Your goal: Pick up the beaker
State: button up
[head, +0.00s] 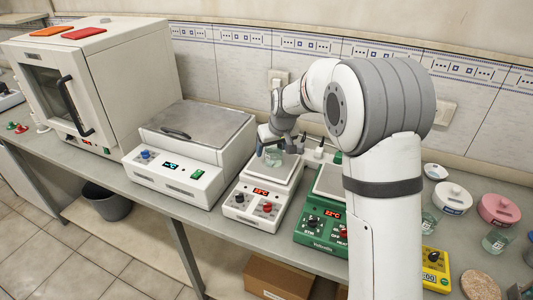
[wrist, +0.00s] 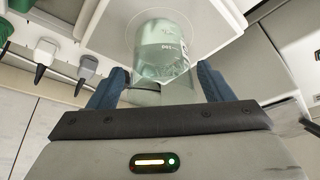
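A clear glass beaker (wrist: 162,52) with pale greenish liquid stands upright on the white plate of a stirrer (head: 252,205) with a red display. In the head view the beaker (head: 273,157) is partly behind my gripper (head: 270,140). In the wrist view my gripper (wrist: 160,88) has its two blue fingers spread, one on each side of the beaker's lower picture area. There is a gap between the fingers, and the beaker appears just beyond or between their tips. I cannot tell whether either finger touches the glass.
A white device with a metal lid (head: 195,140) stands close on the left, and a green hotplate (head: 322,220) close on the right. An oven (head: 85,80) is at far left. Jars and small beakers (head: 497,240) stand at right. The tiled wall is behind.

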jog(key=c, duration=0.9)
jog(key=shift+c, duration=0.4)
jog(key=shift+r, duration=0.1)
